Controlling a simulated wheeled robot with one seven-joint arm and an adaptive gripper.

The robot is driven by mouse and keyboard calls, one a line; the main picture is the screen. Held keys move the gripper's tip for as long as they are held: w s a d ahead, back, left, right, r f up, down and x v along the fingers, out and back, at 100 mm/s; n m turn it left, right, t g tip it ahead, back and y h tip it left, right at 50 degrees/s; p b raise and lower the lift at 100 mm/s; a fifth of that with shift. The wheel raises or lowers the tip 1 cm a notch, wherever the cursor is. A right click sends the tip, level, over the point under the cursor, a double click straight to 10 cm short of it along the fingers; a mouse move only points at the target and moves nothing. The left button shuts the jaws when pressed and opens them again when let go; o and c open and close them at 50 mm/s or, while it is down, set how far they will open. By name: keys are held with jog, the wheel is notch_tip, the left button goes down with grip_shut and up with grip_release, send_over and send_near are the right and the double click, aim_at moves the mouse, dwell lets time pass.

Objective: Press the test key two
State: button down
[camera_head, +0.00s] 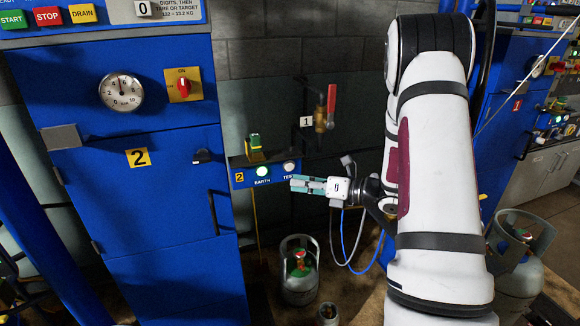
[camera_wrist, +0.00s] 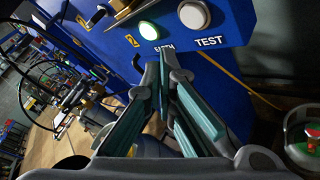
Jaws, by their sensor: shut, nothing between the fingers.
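The test key (camera_head: 289,167) is a round whitish button above the word TEST on a small blue box (camera_head: 246,178) with a yellow 2 label. In the wrist view the test key (camera_wrist: 194,15) is at the top, unlit. A green-lit round lamp marked EARTH (camera_head: 262,171) is left of it, also in the wrist view (camera_wrist: 149,30). My gripper (camera_head: 293,184) is shut and empty, its fingertips just in front of and below the test key in the head view. In the wrist view the fingertips (camera_wrist: 165,60) show below the EARTH label, left of the key. No contact can be made out.
A green clamp (camera_head: 255,142) sits on the box top. A blue cabinet (camera_head: 160,210) marked 2 stands left. A red-handled valve (camera_head: 326,108) is on the wall above. A gas cylinder (camera_head: 300,280) stands below, and another cylinder (camera_head: 518,270) is right of my arm.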

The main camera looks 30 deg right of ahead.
jog(key=shift+s+a, duration=0.2)
jog(key=shift+s, duration=0.8)
jog(key=s+a+r+n+g+y+p, duration=0.1)
jog(key=s+a+r+n+g+p, duration=0.3)
jog(key=s+a+r+n, duration=0.5)
jog(key=s+a+r+n+g+y+p, duration=0.1)
jog(key=s+a+r+n+g, duration=0.55)
jog(key=a+n, duration=0.35)
jog(key=s+d+r+n+h+p, duration=0.1)
jog(key=s+r+n+h+p, duration=0.2)
jog(key=s+r+n+h, duration=0.2)
jog(key=s+d+r+n+t+h+p, duration=0.1)
jog(key=s+r+n+h+p, duration=0.2)
jog(key=s+n, duration=0.9)
jog(key=s+r+h, duration=0.1)
jog(key=h, duration=0.2)
jog(key=shift+s+d+r+n+p, duration=0.15)
jog(key=shift+d+r+n+p, duration=0.15)
jog(key=shift+r+p, duration=0.1)
